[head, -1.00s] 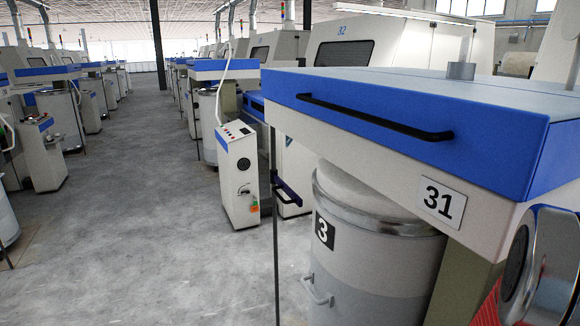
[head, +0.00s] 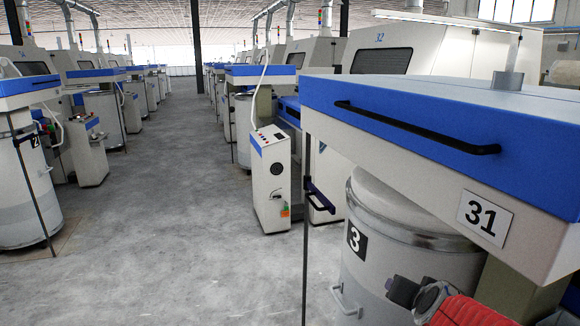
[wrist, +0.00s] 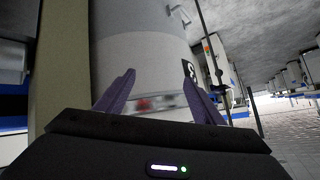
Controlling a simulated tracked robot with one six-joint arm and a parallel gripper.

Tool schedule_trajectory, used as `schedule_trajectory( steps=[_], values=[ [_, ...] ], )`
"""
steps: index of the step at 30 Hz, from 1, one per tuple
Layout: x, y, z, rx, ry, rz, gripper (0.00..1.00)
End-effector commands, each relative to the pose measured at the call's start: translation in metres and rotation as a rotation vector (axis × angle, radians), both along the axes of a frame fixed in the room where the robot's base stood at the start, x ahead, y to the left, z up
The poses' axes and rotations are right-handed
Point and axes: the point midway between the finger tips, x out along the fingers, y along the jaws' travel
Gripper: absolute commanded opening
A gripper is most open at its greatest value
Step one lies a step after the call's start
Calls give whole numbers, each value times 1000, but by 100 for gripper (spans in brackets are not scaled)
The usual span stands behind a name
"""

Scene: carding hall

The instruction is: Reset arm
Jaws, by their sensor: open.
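My gripper (wrist: 159,78) is open in the wrist view, its two purple fingers spread with nothing between them. Behind the fingers stands a grey-and-white can (wrist: 143,62), which looks tilted in this view. A small dark label shows at its right side. In the head view my arm (head: 470,310), with a red sleeve and a grey joint, reaches in at the lower right, in front of can 3 (head: 388,262).
The machine marked 31 (head: 430,115), with a blue edge and black handle, overhangs can 3. A white control post (head: 270,180) and a thin dark pole (head: 305,245) stand left of it. Can 2 (head: 28,190) is at far left. The grey aisle floor (head: 170,220) between is clear.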

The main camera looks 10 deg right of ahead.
Motion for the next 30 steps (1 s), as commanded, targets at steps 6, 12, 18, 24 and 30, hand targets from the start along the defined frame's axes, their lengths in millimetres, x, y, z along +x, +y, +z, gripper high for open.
schedule_trajectory(
  steps=[6, 12, 18, 24, 30],
  values=[
    [-33, 86, 13, -10, 113, 255, 62],
    [-84, 137, 16, -59, 246, 435, 62],
    [-141, 159, 16, -129, 383, 551, 62],
    [-168, 160, 15, -170, 452, 583, 62],
    [-169, 159, 14, -171, 456, 584, 62]
  ],
)
